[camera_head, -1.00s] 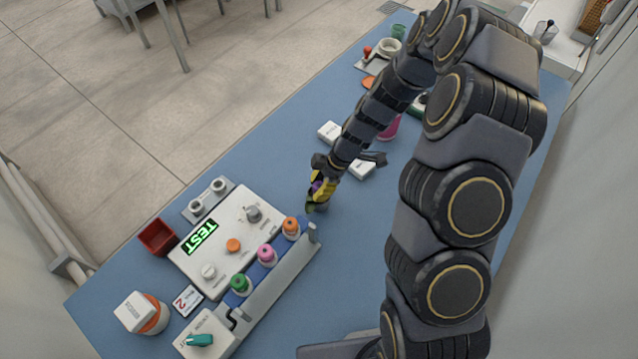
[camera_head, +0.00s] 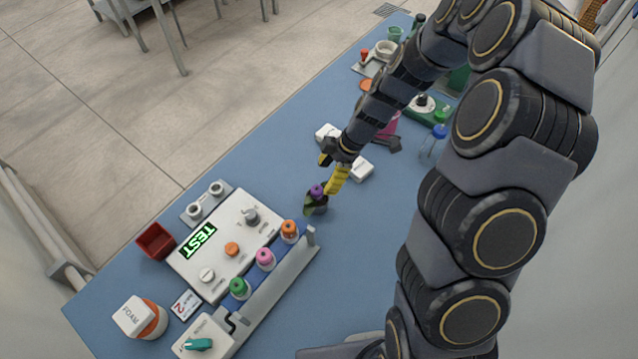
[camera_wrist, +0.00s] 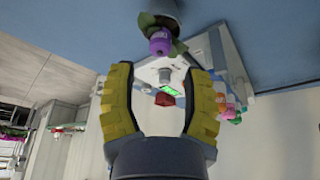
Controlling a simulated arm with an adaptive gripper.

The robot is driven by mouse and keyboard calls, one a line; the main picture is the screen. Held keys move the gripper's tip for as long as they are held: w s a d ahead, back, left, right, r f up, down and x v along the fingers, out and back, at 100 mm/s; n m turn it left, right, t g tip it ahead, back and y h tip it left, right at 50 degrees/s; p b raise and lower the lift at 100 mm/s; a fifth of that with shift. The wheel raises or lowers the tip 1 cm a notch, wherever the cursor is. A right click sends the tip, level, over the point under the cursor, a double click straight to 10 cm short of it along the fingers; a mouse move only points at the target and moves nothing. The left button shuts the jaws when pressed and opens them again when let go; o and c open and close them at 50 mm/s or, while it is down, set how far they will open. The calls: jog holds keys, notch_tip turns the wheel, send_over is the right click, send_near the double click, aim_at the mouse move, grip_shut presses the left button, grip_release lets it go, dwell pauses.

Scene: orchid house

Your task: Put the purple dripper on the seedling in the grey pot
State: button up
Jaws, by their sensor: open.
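The purple dripper (camera_head: 316,191) sits on the leafy green seedling (camera_head: 308,207) in the small grey pot (camera_head: 322,211), on the blue table right of the test unit. In the wrist view the dripper (camera_wrist: 160,42) rests among the leaves, with the grey pot (camera_wrist: 165,8) behind it at the top edge. My gripper (camera_head: 333,186) has yellow fingers and is empty. In the wrist view its fingers (camera_wrist: 160,75) stand wide apart, and the dripper is beyond their tips, clear of both. The pot is partly covered by leaves.
A white test unit (camera_head: 222,262) with a green TEST display stands to the left. Its rail holds orange (camera_head: 289,229), pink (camera_head: 265,257) and green (camera_head: 239,287) drippers. A red bin (camera_head: 156,240) is further left. White blocks (camera_head: 360,169) lie behind my gripper.

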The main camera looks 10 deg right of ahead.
jog(key=s+r+m+h, duration=0.1)
jog(key=s+r+m, duration=0.35)
jog(key=r, duration=0.75)
jog(key=s+d+r+m+g+h, duration=0.1)
jog(key=s+r+m, duration=0.2)
jog(key=s+m, duration=0.3)
jog(key=s+d+r+m+h, duration=0.1)
jog(key=s+r+m, duration=0.3)
jog(key=s, duration=1)
jog(key=m+h, duration=0.1)
jog(key=m, duration=0.2)
jog(key=shift+d+g+h, duration=0.3)
jog(key=shift+d+g, duration=0.1)
jog(key=shift+m, duration=0.25)
